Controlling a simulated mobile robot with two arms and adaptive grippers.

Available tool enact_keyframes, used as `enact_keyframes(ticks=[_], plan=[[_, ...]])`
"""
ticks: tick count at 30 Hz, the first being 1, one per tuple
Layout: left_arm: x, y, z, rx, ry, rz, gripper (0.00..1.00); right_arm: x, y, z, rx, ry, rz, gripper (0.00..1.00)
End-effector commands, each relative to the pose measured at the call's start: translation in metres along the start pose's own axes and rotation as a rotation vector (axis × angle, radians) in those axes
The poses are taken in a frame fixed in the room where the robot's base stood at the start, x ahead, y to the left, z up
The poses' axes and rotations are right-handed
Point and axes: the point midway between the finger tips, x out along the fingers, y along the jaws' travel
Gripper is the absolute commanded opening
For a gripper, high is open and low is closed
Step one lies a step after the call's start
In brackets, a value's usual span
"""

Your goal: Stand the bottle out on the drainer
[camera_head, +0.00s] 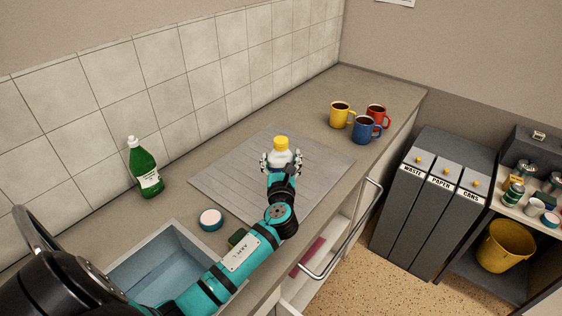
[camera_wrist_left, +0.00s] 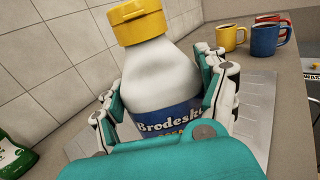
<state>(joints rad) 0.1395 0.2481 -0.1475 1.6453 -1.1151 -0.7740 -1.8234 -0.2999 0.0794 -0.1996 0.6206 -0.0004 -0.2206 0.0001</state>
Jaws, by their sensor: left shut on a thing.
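A white bottle (camera_head: 281,157) with a yellow cap is upright over the grey drainer (camera_head: 232,187) on the counter. My left gripper (camera_head: 281,164) is shut around its body. In the left wrist view the bottle (camera_wrist_left: 161,80) fills the space between the fingers (camera_wrist_left: 165,100), and its blue label shows "Brodesk". The fingers and wrist hide its base, so I cannot tell whether it touches the drainer. My right gripper is not in view.
A green bottle (camera_head: 144,168) stands by the tiled wall. A round white-and-blue item (camera_head: 210,219) and a dark green sponge (camera_head: 237,238) lie near the sink (camera_head: 160,257). Yellow (camera_head: 340,115), blue (camera_head: 364,130) and red (camera_head: 377,114) mugs stand beyond the drainer. Bins (camera_head: 430,190) stand right.

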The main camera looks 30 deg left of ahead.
Motion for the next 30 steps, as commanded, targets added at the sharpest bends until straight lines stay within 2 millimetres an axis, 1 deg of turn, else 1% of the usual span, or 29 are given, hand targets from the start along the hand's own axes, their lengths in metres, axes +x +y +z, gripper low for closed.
enact_keyframes(ticks=[3, 13, 14, 15, 19, 28, 30], plan=[[0.0005, -0.0006, -0.0055, -0.002, -0.006, -0.001, 0.16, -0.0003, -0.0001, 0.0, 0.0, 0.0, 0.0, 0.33], [0.0002, -0.0005, -0.0086, -0.002, -0.007, -0.001, 0.16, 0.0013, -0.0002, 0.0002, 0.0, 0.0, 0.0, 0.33], [-0.0003, -0.0004, -0.0106, -0.001, -0.002, -0.001, 0.78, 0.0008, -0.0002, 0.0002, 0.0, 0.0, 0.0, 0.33], [-0.0003, -0.0003, -0.0104, -0.001, -0.002, -0.001, 0.83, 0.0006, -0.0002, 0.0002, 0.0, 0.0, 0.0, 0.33], [-0.0003, -0.0003, -0.0104, 0.0, -0.002, -0.001, 1.0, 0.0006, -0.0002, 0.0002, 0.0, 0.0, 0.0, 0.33], [-0.0003, -0.0002, -0.0078, -0.001, -0.002, -0.001, 1.0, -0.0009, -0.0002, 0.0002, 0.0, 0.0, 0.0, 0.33], [-0.0053, -0.0006, -0.01, -0.001, -0.002, -0.002, 1.0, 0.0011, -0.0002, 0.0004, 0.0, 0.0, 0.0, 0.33]])
